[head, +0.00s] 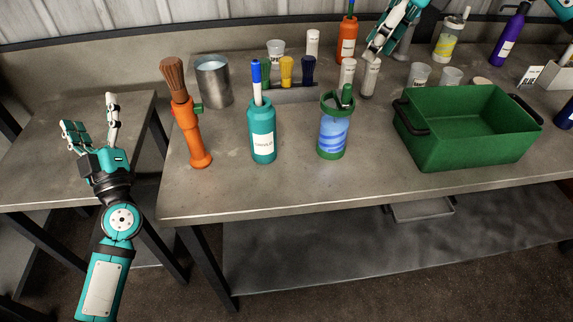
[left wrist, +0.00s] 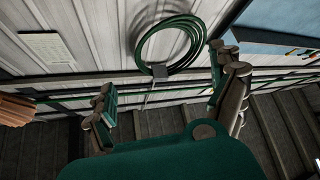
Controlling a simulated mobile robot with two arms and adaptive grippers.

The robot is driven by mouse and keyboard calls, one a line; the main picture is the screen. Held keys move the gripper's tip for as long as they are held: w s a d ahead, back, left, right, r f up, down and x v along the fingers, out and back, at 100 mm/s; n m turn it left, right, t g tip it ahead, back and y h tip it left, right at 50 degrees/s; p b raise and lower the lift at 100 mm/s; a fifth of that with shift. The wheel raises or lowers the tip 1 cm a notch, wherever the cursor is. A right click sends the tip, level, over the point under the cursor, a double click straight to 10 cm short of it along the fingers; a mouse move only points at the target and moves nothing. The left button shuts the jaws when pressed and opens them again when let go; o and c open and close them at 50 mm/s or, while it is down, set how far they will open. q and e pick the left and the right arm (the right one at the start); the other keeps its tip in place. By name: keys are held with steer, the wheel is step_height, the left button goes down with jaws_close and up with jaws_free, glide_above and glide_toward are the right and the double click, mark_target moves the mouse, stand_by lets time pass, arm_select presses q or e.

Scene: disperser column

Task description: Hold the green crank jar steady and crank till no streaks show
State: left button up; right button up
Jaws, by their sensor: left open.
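The green crank jar (head: 334,133) stands upright on the workbench, right of the teal bottle. It has a green rim and base, and its clear wall shows blue and pale streaks. A dark green handle-like part (head: 346,95) rises from its top. My left gripper (head: 91,128) is open and empty, left of the bench and well away from the jar. Its spread fingers (left wrist: 165,100) also show in the left wrist view with nothing between them. My right gripper (head: 373,52) is above the back of the bench, behind and right of the jar, apart from it; its finger opening is unclear.
An orange-handled brush (head: 190,130), a teal bottle (head: 263,132) and a metal cup (head: 213,82) stand left of the jar. A green crate (head: 470,150) is to its right. Several small containers crowd the back. The bench front before the jar is clear.

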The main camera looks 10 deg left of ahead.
arm_select(q)
steer(key=s+d+r+m+t+h, duration=0.15)
steer(key=d+r+m+t, duration=0.35)
steer(key=d+r, duration=0.6)
steer(key=w+d+m+t+h, duration=0.1)
steer(key=d+m+t+h, duration=0.3)
steer(key=d+m+h, duration=0.55)
steer(key=m+g+h, duration=0.5)
steer(key=g+h, duration=0.7)
glide_toward(335, 120)
steer(key=s+a+f, duration=0.2)
steer(key=s+a, duration=0.1)
steer(key=shift+w+f, duration=0.1)
steer(key=shift+f, duration=0.1)
steer(key=x, duration=1.7)
steer(key=shift+f, duration=0.35)
steer(key=shift+c, duration=0.2)
